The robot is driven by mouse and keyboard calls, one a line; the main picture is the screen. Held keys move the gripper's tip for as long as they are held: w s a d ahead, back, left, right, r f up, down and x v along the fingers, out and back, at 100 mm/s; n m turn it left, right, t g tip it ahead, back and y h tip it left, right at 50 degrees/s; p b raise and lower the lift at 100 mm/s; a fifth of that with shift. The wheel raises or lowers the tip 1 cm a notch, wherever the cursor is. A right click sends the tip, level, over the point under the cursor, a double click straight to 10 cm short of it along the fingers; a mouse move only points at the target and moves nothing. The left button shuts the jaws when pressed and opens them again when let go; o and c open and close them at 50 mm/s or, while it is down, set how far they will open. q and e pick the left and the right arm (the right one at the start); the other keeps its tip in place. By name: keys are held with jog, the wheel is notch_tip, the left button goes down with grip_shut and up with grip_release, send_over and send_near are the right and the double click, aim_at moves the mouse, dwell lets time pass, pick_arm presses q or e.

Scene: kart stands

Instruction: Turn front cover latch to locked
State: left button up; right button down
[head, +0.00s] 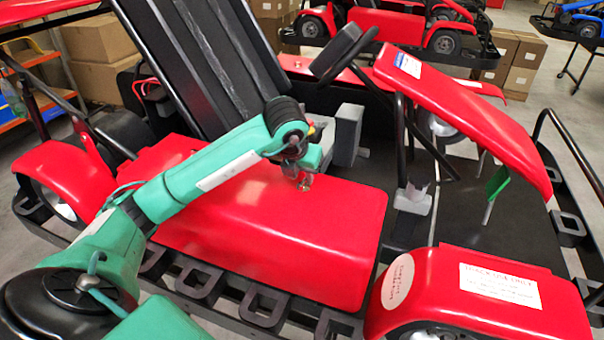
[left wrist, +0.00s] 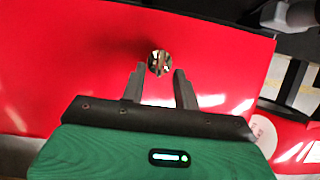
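A small round metal latch (left wrist: 159,62) with a slot-like bar across it sits on the red body panel (head: 290,230) of the nearest kart. The bar looks roughly upright in the left wrist view. My left gripper (left wrist: 160,71) is open, with one grey finger on each side of the latch's lower edge; I cannot tell whether they touch it. In the head view my left gripper (head: 303,172) is over the panel's far part, and the latch (head: 305,184) shows only as a small detail there. My right gripper is not in view.
A black seat back (head: 215,60) rises behind my left arm. A steering wheel (head: 345,50), a red nose cover (head: 455,100) and black tubes stand to the right. A red fender (head: 475,300) with labels is front right. Other karts and cardboard boxes (head: 520,55) are behind.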

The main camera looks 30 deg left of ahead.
pick_arm(q)
jog(key=shift+x, duration=1.25)
